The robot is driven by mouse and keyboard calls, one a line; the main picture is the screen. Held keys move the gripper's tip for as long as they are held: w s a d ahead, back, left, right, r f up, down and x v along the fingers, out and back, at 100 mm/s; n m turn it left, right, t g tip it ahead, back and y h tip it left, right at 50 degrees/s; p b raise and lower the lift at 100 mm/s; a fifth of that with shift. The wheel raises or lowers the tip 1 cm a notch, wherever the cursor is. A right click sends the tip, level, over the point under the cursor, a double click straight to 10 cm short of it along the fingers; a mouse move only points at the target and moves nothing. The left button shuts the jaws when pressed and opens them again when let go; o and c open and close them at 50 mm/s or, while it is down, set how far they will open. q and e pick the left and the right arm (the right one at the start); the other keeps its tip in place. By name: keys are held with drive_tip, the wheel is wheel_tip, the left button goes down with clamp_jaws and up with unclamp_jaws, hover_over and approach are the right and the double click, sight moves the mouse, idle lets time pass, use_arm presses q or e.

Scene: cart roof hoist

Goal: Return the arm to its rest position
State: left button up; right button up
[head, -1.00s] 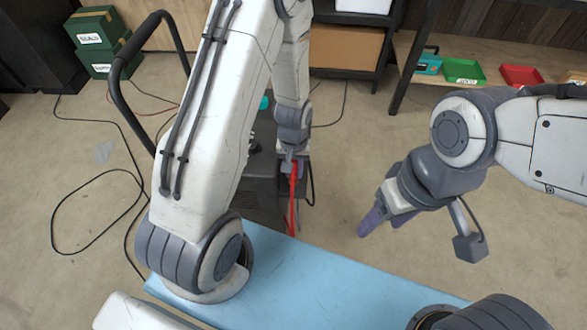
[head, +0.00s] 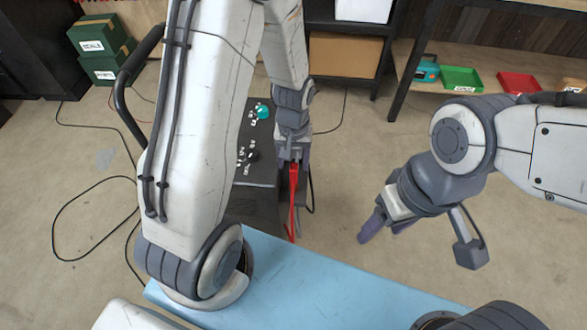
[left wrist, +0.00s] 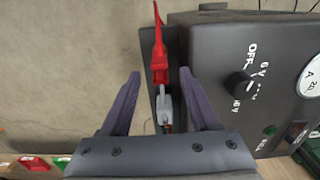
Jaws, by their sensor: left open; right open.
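My left gripper (head: 292,158) hangs beside the dark cart-like charger box (head: 258,205), partly hidden behind my left arm. In the left wrist view its two fingers (left wrist: 158,105) are spread apart. A red clamp (left wrist: 159,55) with a grey metal end lies between and beyond them, beside the box, and no finger touches it there. The red clamp also shows below the gripper in the head view (head: 293,200). My right gripper (head: 382,228) is open and empty over bare floor at the right.
The box face carries a black knob (left wrist: 238,84) and a round dial (left wrist: 312,78). A black handle (head: 125,95) rises at the left. A black cable (head: 70,250) loops on the floor. A light blue surface (head: 330,285) lies in front. Floor at centre right is clear.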

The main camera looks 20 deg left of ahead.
use_arm(q)
drive_tip(key=shift+r, duration=0.9)
drive_tip(key=s+d+r+m+p, duration=0.2)
drive_tip(key=s+d+r+p, duration=0.15)
drive_tip(key=r, duration=0.35)
drive_tip(key=s+d+r+m+p, duration=0.2)
drive_tip(key=d+r, duration=0.2)
drive_tip(key=r, duration=0.3)
drive_tip(key=s+d+r+m+p, duration=0.2)
drive_tip(key=s+r+m, duration=0.1)
drive_tip(key=s+r, duration=0.3)
drive_tip(key=s+d+r+m+h+p, duration=0.1)
drive_tip(key=s+d+r+m+p, duration=0.2)
drive_tip(key=s+r, duration=0.3)
drive_tip(key=shift+s+r+m+p, duration=0.15)
drive_tip(key=shift+s+m+p, duration=0.15)
drive_tip(key=shift+p, duration=0.05)
